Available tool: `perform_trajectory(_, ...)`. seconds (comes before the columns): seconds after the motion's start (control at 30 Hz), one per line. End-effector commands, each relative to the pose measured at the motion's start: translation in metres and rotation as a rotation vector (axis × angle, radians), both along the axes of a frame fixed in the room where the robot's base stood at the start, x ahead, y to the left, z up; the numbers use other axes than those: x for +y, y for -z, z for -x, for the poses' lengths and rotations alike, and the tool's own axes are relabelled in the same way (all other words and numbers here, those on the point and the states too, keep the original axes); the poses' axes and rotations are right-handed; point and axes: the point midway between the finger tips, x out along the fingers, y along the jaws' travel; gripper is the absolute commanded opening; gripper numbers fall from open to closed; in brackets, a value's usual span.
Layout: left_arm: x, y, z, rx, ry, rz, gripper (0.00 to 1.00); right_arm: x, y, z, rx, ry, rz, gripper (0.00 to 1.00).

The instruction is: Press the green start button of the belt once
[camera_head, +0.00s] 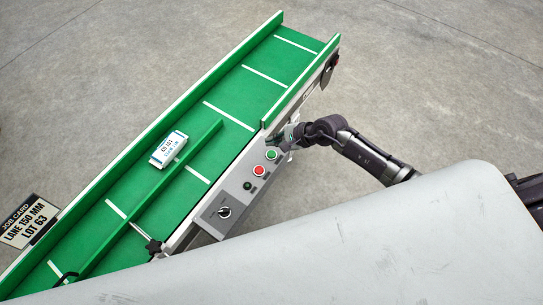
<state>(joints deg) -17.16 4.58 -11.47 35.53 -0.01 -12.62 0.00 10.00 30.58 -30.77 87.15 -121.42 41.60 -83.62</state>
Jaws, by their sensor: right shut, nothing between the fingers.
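The green start button (271,155) sits near the upper right end of the grey control panel (237,187) on the near side of the belt (185,165). A red button (259,170) is just below and left of it. My right gripper (284,142) is shut and empty. Its fingertips are close to the green button, just up and to the right of it. I cannot tell whether they touch the panel. The green button is visible. My left gripper is out of view.
A white labelled box (169,150) lies on the belt beside a green guide rail (150,200). A black knob (224,212) is lower on the panel. A job card (27,222) stands at the left. A large pale surface (380,240) fills the foreground.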

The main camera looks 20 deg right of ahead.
Motion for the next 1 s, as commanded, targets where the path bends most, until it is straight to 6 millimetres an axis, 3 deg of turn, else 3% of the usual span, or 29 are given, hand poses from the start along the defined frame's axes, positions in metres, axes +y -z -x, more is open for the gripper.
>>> perform_trajectory(0.03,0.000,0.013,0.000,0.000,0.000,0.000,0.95,0.000,0.015,0.000,0.002,0.002,-0.001,0.00)
perform_trajectory(0.1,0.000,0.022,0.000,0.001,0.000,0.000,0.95,0.001,0.025,0.000,0.002,0.001,-0.002,0.00)
perform_trajectory(0.3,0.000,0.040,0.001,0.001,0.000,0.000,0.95,0.000,0.044,0.000,-0.001,0.001,0.000,0.00)
perform_trajectory(1.0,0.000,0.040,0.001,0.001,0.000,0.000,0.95,0.000,0.045,0.000,-0.001,0.001,0.000,0.00)
